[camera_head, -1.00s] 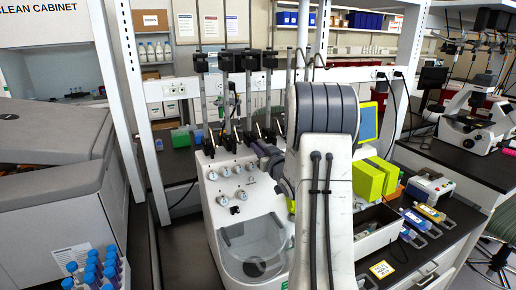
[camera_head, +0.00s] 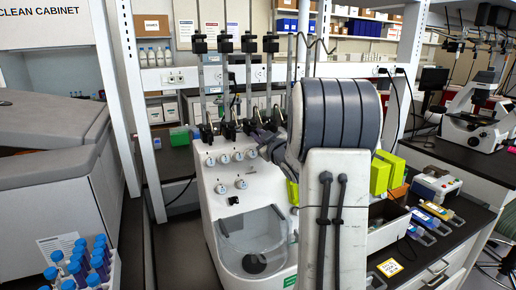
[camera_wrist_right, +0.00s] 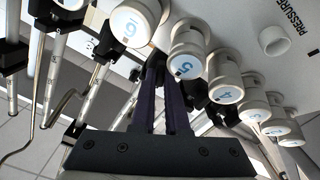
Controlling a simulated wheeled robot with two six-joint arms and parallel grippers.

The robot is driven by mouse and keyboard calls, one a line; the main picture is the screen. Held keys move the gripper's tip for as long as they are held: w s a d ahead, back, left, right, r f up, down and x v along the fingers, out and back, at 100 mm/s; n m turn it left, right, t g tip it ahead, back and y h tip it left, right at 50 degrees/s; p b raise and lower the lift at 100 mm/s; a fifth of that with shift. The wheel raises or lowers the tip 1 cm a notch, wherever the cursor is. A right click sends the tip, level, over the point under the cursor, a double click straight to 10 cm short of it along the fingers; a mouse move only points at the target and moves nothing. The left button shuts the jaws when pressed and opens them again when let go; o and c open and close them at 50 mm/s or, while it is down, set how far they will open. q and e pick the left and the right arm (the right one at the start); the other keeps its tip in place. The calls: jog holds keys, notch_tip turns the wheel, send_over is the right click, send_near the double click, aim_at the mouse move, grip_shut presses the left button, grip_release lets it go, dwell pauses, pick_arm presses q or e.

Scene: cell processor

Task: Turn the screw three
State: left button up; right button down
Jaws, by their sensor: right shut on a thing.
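The white cell processor (camera_head: 220,205) has a row of black screw fittings at the feet of its upright poles, along its back edge. My right gripper (camera_head: 262,133) is at the right part of this row, partly behind my arm. In the right wrist view its two dark fingers (camera_wrist_right: 160,72) are close together, shut on a small dark screw. The held part is mostly hidden, and I cannot read its number. White numbered knobs (camera_wrist_right: 188,63) stand beside the fingers, apart from them. My left gripper is not in view.
Several white knobs (camera_head: 225,158) line the processor's front panel above a clear round basin (camera_head: 252,235). Blue-capped tubes (camera_head: 88,262) stand at the lower left. Green boxes (camera_head: 380,178) and colored cases (camera_head: 437,211) are on the right bench. A large grey machine (camera_head: 50,190) is at the left.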

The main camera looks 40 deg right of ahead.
jog(key=n+b, duration=0.1)
jog(key=b, duration=0.1)
jog(key=n+b, duration=0.2)
jog(key=shift+f+n, duration=0.3)
jog(key=shift+a+r+n+b, duration=0.1)
jog(key=shift+r+n+b, duration=0.1)
jog(key=shift+n+b, duration=1.25)
jog(key=c, duration=0.9)
grip_release()
jog(key=b+v, duration=0.1)
jog(key=v, duration=0.9)
jog(key=shift+s, duration=0.2)
